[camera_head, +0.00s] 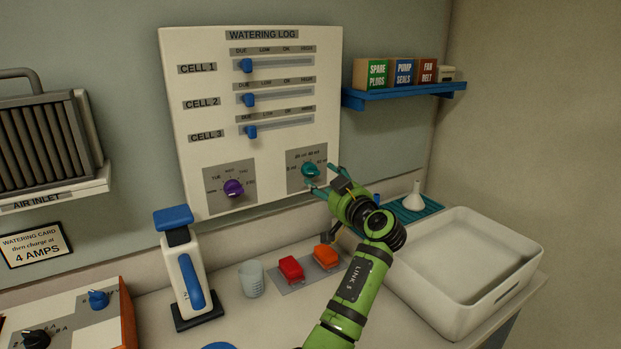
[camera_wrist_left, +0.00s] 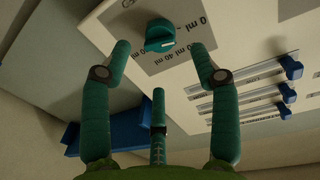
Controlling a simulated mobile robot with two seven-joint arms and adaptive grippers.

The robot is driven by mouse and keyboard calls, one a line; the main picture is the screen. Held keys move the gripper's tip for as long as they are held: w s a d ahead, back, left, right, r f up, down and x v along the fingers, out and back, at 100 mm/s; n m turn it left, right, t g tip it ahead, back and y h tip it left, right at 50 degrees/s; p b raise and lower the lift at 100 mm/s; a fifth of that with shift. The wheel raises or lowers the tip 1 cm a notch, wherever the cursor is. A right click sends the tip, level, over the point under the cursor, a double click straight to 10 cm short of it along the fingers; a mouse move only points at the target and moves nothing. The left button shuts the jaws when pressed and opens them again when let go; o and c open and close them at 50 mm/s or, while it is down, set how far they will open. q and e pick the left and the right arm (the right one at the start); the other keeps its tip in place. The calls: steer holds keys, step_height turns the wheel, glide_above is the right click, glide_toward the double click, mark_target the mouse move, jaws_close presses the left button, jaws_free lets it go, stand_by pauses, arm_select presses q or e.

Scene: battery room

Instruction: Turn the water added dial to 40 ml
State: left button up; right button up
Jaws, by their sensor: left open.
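The teal dial (camera_head: 310,170) sits on a grey plate at the lower right of the white Watering Log board (camera_head: 215,130). Small ml labels are printed around it; which one it points at is too small to tell. In the left wrist view the dial (camera_wrist_left: 160,37) shows near the top, with a "40 ml" label beside it. My left gripper (camera_head: 322,178) is open and close to the dial, its teal fingers reaching toward it. In the left wrist view the open fingertips (camera_wrist_left: 161,46) are on either side of the dial; contact cannot be told. My right gripper is not in view.
A purple dial (camera_head: 233,188) is left on the board, below three blue sliders. A blue shelf (camera_head: 400,95) with boxes is at the upper right. A white tray (camera_head: 518,285), a beaker (camera_head: 252,279), and red (camera_head: 291,269) and orange (camera_head: 326,257) items stand on the counter below.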

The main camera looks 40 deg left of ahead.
mark_target(313, 173)
arm_select(q)
steer(key=p+x, duration=0.2)
steer(key=x, duration=0.3)
steer(key=shift+r, duration=0.2)
steer(key=shift+w+a+f, duration=0.1)
steer(key=shift+a+f, duration=0.05)
steer(key=shift+a, duration=0.35)
steer(key=c, duration=1.1)
steer(key=shift+c, duration=0.2)
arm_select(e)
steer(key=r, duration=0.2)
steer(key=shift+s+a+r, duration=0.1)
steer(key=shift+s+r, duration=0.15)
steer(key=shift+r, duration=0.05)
